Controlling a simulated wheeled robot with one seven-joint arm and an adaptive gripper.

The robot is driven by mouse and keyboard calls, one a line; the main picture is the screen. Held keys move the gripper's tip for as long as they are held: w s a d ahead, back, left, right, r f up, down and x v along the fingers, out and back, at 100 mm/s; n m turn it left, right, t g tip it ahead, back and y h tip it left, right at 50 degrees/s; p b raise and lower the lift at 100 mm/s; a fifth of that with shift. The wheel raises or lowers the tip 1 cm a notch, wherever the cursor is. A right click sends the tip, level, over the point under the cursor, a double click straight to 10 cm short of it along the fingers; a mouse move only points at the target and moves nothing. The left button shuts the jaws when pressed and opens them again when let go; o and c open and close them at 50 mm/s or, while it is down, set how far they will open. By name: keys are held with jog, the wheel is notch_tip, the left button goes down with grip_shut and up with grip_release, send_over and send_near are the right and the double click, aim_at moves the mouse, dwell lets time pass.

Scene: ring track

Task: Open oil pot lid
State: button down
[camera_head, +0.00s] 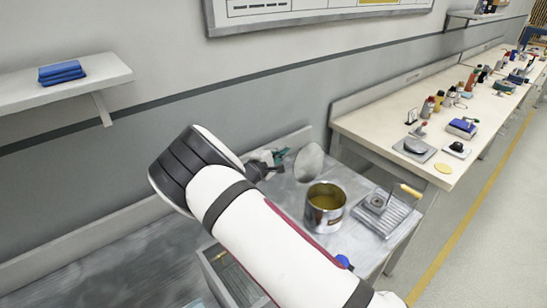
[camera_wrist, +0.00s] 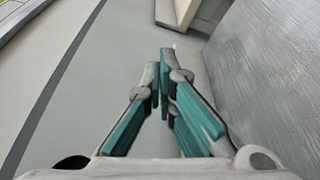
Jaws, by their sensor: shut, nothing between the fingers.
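The oil pot (camera_head: 325,208) is a shiny metal can with yellow-brown oil visible inside, standing on the metal table. Its mouth is uncovered. A grey round disc (camera_head: 309,163), which looks like the lid, stands tilted up at the pot's back left, away from the mouth. Whether it is joined to the pot is not clear. My gripper (camera_head: 281,155) is left of the disc, with a small gap between them. In the wrist view my gripper (camera_wrist: 163,65) has its teal fingers together with nothing between them. Neither pot nor lid can be clearly made out there.
The metal table (camera_head: 130,262) has an open box-like compartment (camera_head: 228,272) at its front. A grey ribbed tray (camera_head: 380,213) with a yellow-handled tool (camera_head: 410,191) is right of the pot. A long workbench (camera_head: 390,115) with bottles lies beyond. A wall shelf (camera_head: 60,85) holds blue cloths.

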aim_at(306, 162)
jog(key=shift+s+d+r+p, duration=0.3)
jog(key=shift+s+d+p, duration=0.25)
jog(key=shift+d, duration=0.2)
jog(key=shift+s+d+r+p, duration=0.3)
jog(key=shift+s+d+p, duration=0.1)
jog(key=shift+s+d, duration=0.25)
jog(key=p, duration=0.1)
jog(key=s+d+r+p, duration=0.1)
jog(key=shift+s+d+r+p, duration=0.15)
jog(key=shift+s+p, duration=0.15)
jog(key=shift+p, duration=0.1)
jog(key=shift+w, duration=0.1)
